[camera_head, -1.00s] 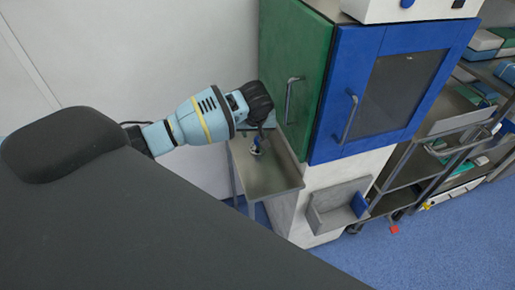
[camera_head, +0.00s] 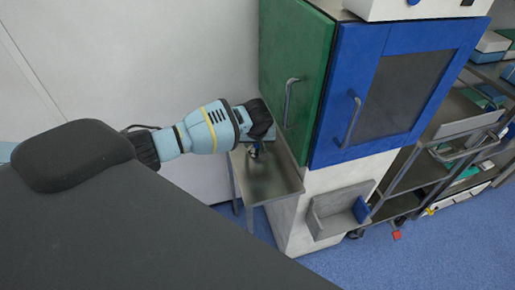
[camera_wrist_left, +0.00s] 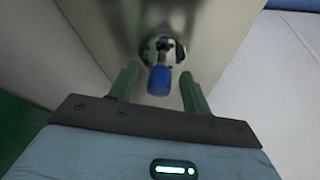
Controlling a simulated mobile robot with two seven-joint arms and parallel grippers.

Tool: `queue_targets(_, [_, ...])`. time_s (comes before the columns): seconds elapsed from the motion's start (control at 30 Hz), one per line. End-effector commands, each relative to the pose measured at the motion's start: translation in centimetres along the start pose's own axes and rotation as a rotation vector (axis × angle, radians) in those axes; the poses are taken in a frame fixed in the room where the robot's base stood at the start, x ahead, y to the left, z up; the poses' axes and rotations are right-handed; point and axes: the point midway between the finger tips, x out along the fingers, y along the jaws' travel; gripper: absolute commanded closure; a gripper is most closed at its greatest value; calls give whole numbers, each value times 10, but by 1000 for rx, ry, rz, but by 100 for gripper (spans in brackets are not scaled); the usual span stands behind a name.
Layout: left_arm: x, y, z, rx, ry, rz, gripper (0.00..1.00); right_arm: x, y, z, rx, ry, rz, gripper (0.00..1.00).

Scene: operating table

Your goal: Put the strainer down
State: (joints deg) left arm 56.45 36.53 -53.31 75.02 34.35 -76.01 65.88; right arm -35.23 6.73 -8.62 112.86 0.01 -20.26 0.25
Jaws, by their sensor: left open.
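The strainer appears as a small object with a blue handle (camera_wrist_left: 159,81) and a round shiny metal part (camera_wrist_left: 162,47) in the left wrist view. It is over the small metal side table (camera_head: 268,190) beside the cabinet. In the head view only a small blue-and-dark bit of it (camera_head: 254,151) shows under my left gripper. My left gripper (camera_wrist_left: 160,88) is open, with its two green fingers on either side of the blue handle and gaps showing between. I cannot tell whether the strainer rests fully on the table. My right gripper is not in view.
A cabinet with a green door (camera_head: 296,75) and a blue door (camera_head: 335,110) stands close to the right of the side table. A small open bin (camera_head: 338,212) is on its lower front. Shelving (camera_head: 470,140) stands further right. White wall (camera_head: 190,50) is behind my left arm.

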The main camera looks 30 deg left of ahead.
Motion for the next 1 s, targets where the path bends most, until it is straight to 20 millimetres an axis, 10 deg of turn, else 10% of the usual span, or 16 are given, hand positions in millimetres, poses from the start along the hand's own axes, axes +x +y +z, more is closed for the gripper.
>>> queue_targets(0.13, [-2,0,-1,0,1,2,52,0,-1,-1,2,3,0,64])
queue_targets(0.5, [-1,0,-1,0,1,1,100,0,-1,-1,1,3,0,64])
queue_targets(1.0, [-16,1,-7,-2,3,3,100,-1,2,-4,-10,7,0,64])
